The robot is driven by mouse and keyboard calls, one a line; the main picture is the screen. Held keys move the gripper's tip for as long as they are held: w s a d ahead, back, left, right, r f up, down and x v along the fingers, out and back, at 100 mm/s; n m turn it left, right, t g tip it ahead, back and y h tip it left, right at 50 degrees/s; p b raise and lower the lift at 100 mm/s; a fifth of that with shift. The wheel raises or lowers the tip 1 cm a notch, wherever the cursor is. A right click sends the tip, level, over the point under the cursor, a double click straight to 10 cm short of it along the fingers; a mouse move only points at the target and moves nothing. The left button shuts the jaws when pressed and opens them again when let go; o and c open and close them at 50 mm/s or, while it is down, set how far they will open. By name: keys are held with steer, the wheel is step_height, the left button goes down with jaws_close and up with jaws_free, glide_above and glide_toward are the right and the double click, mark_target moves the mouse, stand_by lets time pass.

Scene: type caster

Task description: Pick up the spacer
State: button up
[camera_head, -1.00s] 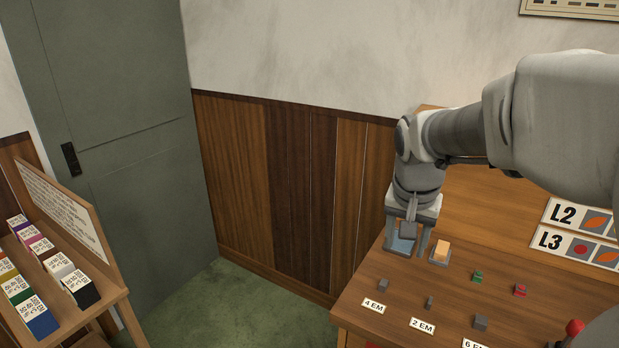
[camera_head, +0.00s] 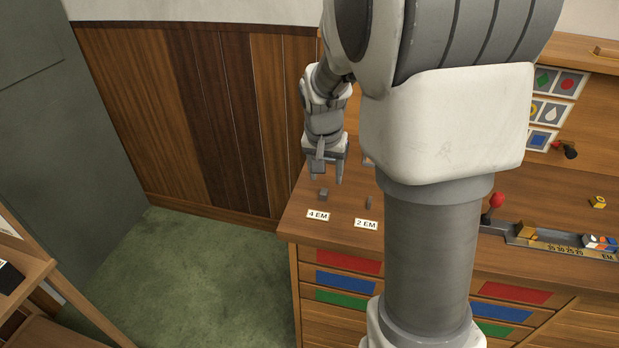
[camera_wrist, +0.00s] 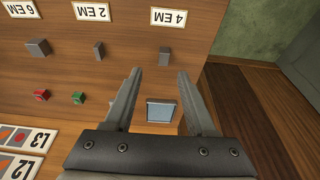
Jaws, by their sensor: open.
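Several grey spacers sit on the wooden desk top by white labels. The spacer at "4 EM" (camera_wrist: 165,57) lies just beyond my fingertips in the wrist view; it also shows in the head view (camera_head: 323,194). The narrower spacer at "2 EM" (camera_wrist: 98,50) shows in the head view too (camera_head: 368,202). A larger one stands at "6 EM" (camera_wrist: 38,48) and is hidden behind my arm in the head view. My gripper (camera_wrist: 157,76) is open and empty, above the desk. It also shows in the head view (camera_head: 326,178).
A grey tray with a blue face (camera_wrist: 160,111) lies below, between my fingers. Small red (camera_wrist: 41,96) and green (camera_wrist: 78,98) blocks sit to the left. A red-knobbed lever (camera_head: 496,200) and a metal composing channel (camera_head: 520,235) are on the desk's right. Desk edge and wall panelling are close.

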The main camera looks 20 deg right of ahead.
mark_target(324, 191)
steer(key=x, duration=0.6)
steer(key=shift+w+a+f+b, duration=0.2)
steer(key=shift+w+f+b, duration=0.1)
steer(key=shift+b, duration=0.1)
jaws_close()
